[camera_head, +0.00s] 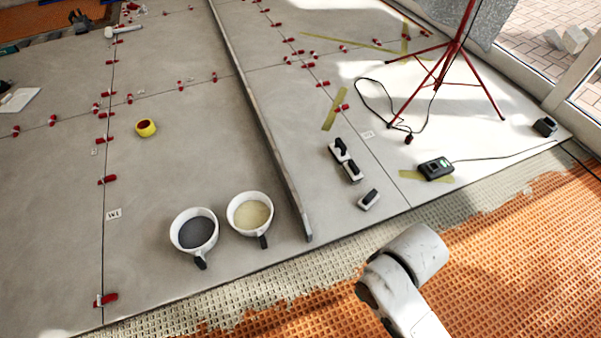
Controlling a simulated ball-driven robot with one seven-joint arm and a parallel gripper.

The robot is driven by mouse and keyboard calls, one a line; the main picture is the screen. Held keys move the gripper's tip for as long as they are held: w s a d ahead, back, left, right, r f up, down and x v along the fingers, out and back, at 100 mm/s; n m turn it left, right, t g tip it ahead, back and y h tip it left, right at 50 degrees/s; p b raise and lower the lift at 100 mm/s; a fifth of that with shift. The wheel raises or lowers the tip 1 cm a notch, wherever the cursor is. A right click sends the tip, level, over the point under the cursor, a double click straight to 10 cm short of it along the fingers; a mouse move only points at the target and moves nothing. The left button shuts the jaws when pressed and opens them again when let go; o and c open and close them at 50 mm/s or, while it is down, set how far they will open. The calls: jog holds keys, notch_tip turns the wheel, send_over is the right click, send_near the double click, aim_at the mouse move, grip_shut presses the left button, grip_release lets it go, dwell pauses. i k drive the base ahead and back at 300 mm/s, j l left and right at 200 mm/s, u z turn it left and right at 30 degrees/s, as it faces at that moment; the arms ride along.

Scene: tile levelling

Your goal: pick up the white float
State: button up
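Several small hand tools that look like floats lie in a loose row on the grey tiles right of the long straightedge. One float (339,158) has a pale base and a dark handle on top. A second float (351,178) lies close to it, toward the front. A third float (361,203) is nearest the front edge of the tiles, apart from the others. All three show whitish bases, so I cannot tell which is the white float. A white link of my arm reaches in from the bottom, in front of the tiles. My gripper is not in view.
A white bucket of grey mix (184,217) and one of cream mix (236,201) stand left of the straightedge (258,105). A red tripod (441,73), a cable and a black device (436,169) are at right. Red clips line the joints. Orange matting (520,260) is in front.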

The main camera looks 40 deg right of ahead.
aim_at(338, 149)
jog(key=i+l+z, duration=0.45)
jog(key=i, duration=0.45)
jog(key=i+z, duration=0.45)
jog(key=i, duration=0.45)
jog(key=j, duration=0.1)
